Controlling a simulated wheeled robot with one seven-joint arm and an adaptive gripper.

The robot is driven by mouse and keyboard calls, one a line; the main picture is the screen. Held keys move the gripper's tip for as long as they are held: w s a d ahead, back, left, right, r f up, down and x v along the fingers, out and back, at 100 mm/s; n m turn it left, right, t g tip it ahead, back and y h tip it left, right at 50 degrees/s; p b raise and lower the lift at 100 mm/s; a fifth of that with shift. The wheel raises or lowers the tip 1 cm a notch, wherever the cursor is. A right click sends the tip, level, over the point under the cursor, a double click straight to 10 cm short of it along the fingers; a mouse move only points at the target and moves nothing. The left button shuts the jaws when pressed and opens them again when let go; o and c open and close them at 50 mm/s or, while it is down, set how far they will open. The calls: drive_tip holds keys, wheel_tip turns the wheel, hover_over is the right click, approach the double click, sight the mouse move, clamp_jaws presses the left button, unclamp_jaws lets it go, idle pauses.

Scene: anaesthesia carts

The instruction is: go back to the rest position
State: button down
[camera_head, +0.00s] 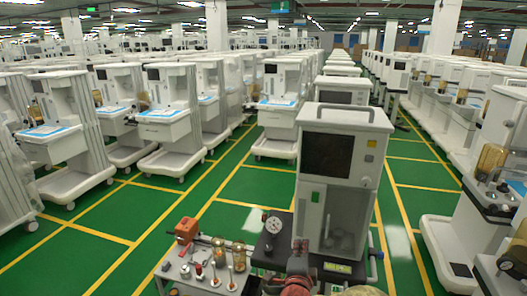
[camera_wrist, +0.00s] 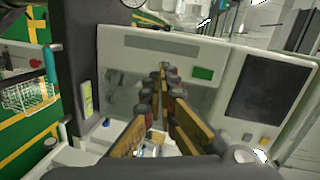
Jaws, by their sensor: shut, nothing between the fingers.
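My gripper (camera_wrist: 165,72) shows in the wrist view, its brown-sided fingers meeting at the tips. It is shut and empty. Behind the fingers is the white front of an anaesthesia machine with a dark screen (camera_wrist: 268,84) and a green label (camera_wrist: 203,73). I cannot tell whether the fingertips touch it. In the head view a white anaesthesia machine (camera_head: 369,130) with a dark screen stands close in front of me. I cannot make out my gripper in the head view.
A small grey table (camera_head: 205,283) at the bottom holds an orange device (camera_head: 186,229) and several small items. A round gauge (camera_head: 273,224) is beside the near machine. Rows of white carts (camera_head: 168,110) stand left and right. Green floor (camera_head: 245,190) with yellow lines is clear between them.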

drive_tip(key=s+a+f+n+g+y, duration=0.65)
drive_tip(key=s+a+f+n, duration=0.25)
drive_tip(key=s+n, duration=0.25)
drive_tip(key=s+d+r+n+g, duration=0.1)
drive_tip(key=s+r+n+g, duration=0.15)
drive_tip(key=s, duration=0.35)
drive_tip(key=s+d+r+n+g, duration=0.1)
drive_tip(key=s+d+n+g, duration=0.15)
drive_tip(key=s, duration=0.25)
drive_tip(key=s+d+r+n+t+h, duration=0.1)
drive_tip(key=s+d+r+n+h, duration=0.1)
drive_tip(key=s+d+r, duration=0.8)
wheel_tip(320, 180, up, 3)
drive_tip(key=shift+s+f+t+h, duration=0.2)
drive_tip(key=shift+s+t+h, duration=0.15)
drive_tip(key=shift+s, duration=0.2)
